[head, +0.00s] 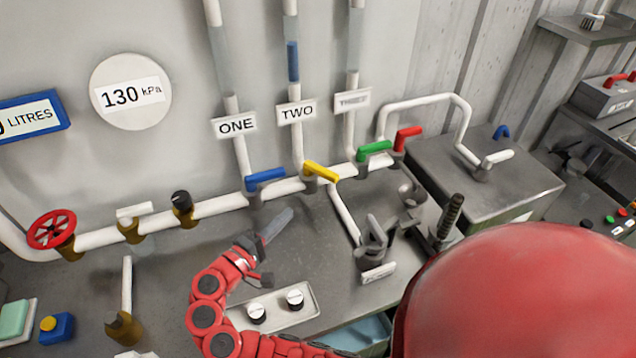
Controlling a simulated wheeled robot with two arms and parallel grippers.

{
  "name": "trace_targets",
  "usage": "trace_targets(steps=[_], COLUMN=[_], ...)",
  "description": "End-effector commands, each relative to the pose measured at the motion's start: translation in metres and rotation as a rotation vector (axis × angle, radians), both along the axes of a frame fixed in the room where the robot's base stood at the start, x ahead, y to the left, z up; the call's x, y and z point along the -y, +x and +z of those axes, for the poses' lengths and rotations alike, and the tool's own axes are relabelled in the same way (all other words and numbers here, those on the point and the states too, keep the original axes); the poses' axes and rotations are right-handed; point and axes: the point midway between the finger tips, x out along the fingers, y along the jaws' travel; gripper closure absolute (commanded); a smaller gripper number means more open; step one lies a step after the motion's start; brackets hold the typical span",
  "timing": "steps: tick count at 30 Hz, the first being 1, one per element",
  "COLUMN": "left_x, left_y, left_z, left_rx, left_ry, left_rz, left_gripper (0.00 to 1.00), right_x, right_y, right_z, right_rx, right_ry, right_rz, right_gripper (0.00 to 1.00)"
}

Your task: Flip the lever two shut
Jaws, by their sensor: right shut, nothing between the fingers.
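The yellow lever (321,172) sits at the foot of the upright pipe under the "TWO" label (297,113). Its handle points right and slightly down, across that pipe. My right gripper (278,224) is above the grey bench, below and left of the yellow lever and apart from it. Its fingers are together, pointing up and right, with nothing between them. My left gripper is not in view.
A blue lever (265,178) under "ONE" (236,125) is left of the yellow one; green (374,150) and red (406,137) levers are right. A long white pipe (220,204) runs along the wall. A white panel with two knobs (277,318) lies below my gripper.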

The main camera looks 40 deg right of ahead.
Motion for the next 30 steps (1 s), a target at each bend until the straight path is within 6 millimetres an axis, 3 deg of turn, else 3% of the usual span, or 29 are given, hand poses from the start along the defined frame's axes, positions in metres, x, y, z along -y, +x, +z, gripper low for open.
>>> trace_targets(steps=[8, 12, 21, 30], left_x=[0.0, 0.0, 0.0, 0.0], left_y=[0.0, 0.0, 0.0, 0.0], left_z=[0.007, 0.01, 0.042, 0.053], left_rx=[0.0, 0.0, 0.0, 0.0], left_ry=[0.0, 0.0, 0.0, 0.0], left_rz=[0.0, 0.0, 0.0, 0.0], left_gripper=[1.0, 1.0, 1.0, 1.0], right_x=[0.025, 0.049, 0.108, 0.132], right_y=[0.008, 0.016, 0.035, 0.044], right_z=[0.003, 0.003, 0.006, 0.001], right_rx=[0.001, 0.001, -0.002, -0.001], right_ry=[-0.005, -0.005, 0.0, 0.001], right_rz=[-0.001, -0.001, -0.004, 0.001], right_gripper=[1.0, 1.0, 1.0, 1.0])
